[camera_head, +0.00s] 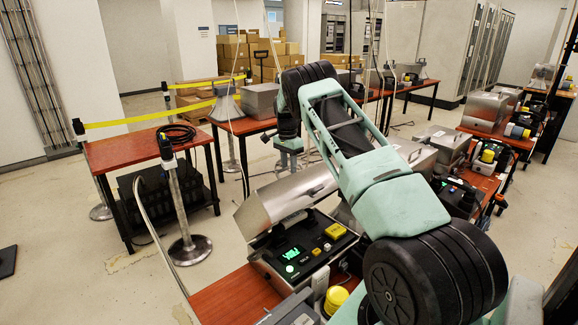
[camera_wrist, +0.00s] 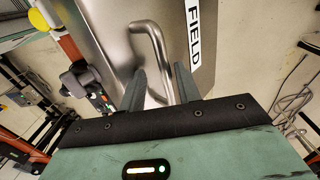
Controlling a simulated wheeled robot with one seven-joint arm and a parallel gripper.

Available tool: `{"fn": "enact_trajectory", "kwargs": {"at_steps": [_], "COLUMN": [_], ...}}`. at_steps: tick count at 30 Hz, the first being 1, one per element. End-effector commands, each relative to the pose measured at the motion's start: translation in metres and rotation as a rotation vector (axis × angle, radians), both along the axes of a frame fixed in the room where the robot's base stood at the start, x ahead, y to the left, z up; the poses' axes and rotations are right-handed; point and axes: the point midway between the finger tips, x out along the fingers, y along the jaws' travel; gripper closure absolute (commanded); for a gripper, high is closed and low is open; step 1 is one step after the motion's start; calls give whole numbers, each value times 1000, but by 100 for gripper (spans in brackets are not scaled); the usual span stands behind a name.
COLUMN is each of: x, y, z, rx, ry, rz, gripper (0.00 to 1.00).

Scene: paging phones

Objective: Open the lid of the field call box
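A brushed-metal lid (camera_wrist: 110,40) with a FIELD label (camera_wrist: 194,35) fills the upper middle of the wrist view. Its bent bar handle (camera_wrist: 151,42) runs down between the two fingers of my gripper (camera_wrist: 162,85). The fingers are apart, with gaps seeming to show beside the bar, so firm contact is not clear. In the head view, the nearest call box has its metal lid (camera_head: 285,198) tilted up, and its panel (camera_head: 305,250) with a green display shows. The label there is not readable. My gripper's fingertips are hidden in the head view.
A red-brown table (camera_head: 235,297) carries the box; a yellow-capped item (camera_head: 336,298) stands close in front. A post (camera_head: 186,220) with yellow tape and a side table (camera_head: 135,150) stand left. More metal boxes (camera_head: 412,152) line the right. Floor between the left post and the table is clear.

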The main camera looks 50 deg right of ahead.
Motion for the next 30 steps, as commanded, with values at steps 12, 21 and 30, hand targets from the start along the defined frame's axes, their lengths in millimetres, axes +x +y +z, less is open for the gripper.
{"fn": "enact_trajectory", "kwargs": {"at_steps": [12, 21, 30], "x": [4, 9, 12], "y": [-2, -2, -3], "z": [37, 109, 162], "rx": [-5, -4, -2], "ry": [-6, -6, -3], "rz": [0, 1, 0], "gripper": [67, 67, 67]}}
